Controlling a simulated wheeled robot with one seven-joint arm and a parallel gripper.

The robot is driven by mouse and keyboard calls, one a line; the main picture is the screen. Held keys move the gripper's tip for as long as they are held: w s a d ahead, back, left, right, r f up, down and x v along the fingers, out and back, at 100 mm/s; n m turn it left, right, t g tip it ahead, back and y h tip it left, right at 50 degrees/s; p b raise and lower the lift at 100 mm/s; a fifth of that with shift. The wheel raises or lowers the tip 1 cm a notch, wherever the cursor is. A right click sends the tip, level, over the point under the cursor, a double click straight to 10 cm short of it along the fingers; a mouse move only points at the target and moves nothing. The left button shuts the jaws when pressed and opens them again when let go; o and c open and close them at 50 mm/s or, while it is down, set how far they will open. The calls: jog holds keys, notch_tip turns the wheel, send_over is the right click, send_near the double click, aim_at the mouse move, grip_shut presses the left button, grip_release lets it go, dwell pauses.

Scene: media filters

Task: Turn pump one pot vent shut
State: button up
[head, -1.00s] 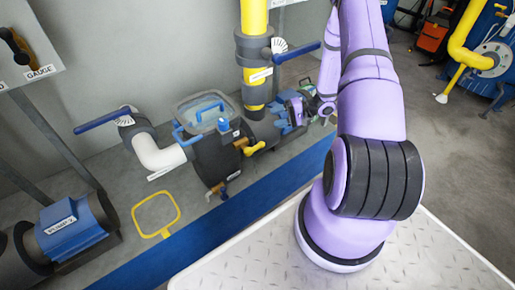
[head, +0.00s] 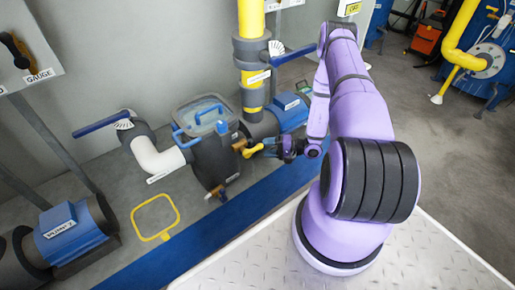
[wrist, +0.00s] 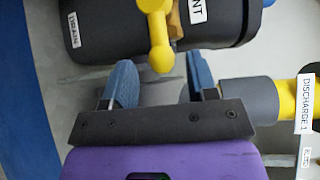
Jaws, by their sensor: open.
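The pump one pot (head: 208,150) is a dark grey vessel with a clear lid and blue clamp handles; it fills the top of the wrist view (wrist: 110,35). Its vent handle (head: 252,151) is a yellow lever sticking out from the pot's right side. In the wrist view the yellow lever (wrist: 157,32) hangs beside a partly cut-off label ending "NT", its round knob towards me. My gripper (head: 280,148) is just right of the lever. In the wrist view my gripper (wrist: 160,78) is open, blue fingers either side of the knob's line, with nothing between them.
A yellow and grey vertical pipe (head: 252,60) with a blue lever (head: 295,54) rises behind the pot. A blue pump body (head: 290,112) lies behind my gripper. A brass drain valve (head: 216,191) is low on the pot. A yellow-outlined floor square (head: 136,219) is left.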

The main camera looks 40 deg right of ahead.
aim_at(262, 147)
jog(key=shift+x, duration=2.35)
grip_shut()
